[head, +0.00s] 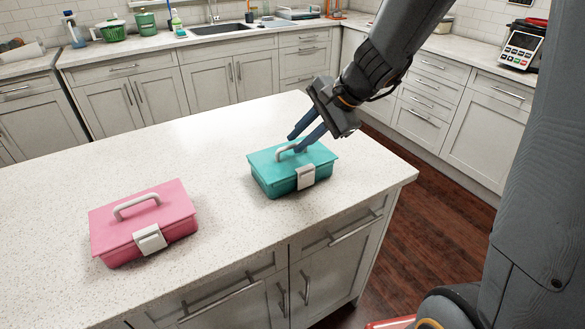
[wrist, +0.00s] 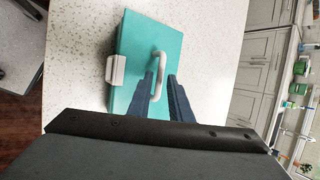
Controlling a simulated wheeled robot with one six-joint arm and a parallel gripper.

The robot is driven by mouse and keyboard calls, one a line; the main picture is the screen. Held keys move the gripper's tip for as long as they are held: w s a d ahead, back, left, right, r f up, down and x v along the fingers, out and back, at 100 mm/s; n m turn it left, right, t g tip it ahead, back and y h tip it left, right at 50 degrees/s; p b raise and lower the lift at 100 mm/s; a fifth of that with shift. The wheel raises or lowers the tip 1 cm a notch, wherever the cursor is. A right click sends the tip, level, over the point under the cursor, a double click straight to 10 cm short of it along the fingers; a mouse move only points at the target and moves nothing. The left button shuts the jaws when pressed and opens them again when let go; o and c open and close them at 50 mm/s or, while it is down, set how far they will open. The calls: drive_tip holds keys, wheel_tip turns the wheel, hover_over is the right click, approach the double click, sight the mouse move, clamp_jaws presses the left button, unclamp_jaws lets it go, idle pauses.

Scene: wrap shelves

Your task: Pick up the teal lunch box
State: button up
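The teal lunch box (head: 272,179) sits upright on the white speckled island counter, near its right end. It has a grey-white handle (head: 291,151) on the lid and a pale latch (head: 306,177) on its front side. My gripper (head: 293,143) is above the lid beside the handle, its two dark fingers pointing down toward it. In the wrist view the box (wrist: 133,58) lies ahead of my fingers (wrist: 160,77), which stand apart with a gap between them. The handle (wrist: 162,62) shows near the left fingertip and partly across the gap. I cannot tell whether they touch.
A pink lunch box (head: 120,243) with a similar handle stands on the same island counter (head: 230,240), to the left and nearer. The counter between the boxes is clear.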

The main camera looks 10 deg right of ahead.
drive_tip(key=shift+x, duration=1)
clamp_jaws()
idle(0.7)
